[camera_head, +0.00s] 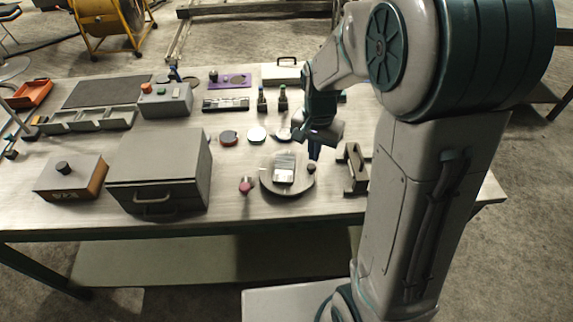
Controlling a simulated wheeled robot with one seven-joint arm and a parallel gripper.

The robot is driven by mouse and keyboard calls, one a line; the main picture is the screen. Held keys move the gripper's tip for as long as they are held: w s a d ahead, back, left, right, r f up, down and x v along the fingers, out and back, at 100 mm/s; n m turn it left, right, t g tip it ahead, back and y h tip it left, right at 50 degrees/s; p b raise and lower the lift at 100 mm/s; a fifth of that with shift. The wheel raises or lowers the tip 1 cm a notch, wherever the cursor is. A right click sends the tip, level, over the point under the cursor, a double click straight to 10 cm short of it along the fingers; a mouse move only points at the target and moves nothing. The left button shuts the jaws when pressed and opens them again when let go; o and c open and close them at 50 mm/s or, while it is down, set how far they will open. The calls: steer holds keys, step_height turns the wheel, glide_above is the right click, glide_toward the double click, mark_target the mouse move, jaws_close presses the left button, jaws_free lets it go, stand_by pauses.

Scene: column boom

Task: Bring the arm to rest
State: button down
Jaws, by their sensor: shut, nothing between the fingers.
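My gripper (314,150) hangs at the end of my arm over the right part of the table (240,213), pointing down. It is shut and empty. It is near the back edge of a round grey plate (272,187), which bears a small light block and a dark knob at its right side. My arm's large links cover the right side of the picture and hide part of the table. I cannot tell how far the fingertips are above the tabletop.
A grey box with a handle (160,170) and a smaller box with a black knob (70,177) stand at the left. A dark bracket (355,169) stands right of the gripper. Several round discs lie behind the plate. The front strip of the table is bare.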

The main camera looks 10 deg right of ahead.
stand_by(0.4)
steer(key=s+d+r+n+t, duration=0.2)
steer(key=s+r+n, duration=0.4)
steer(key=s+r, duration=0.4)
steer(key=s+t, duration=0.1)
steer(key=s, duration=0.4)
steer(key=shift+s+d+n, duration=0.2)
steer(key=shift+n, duration=0.1)
steer(key=shift+r, duration=0.1)
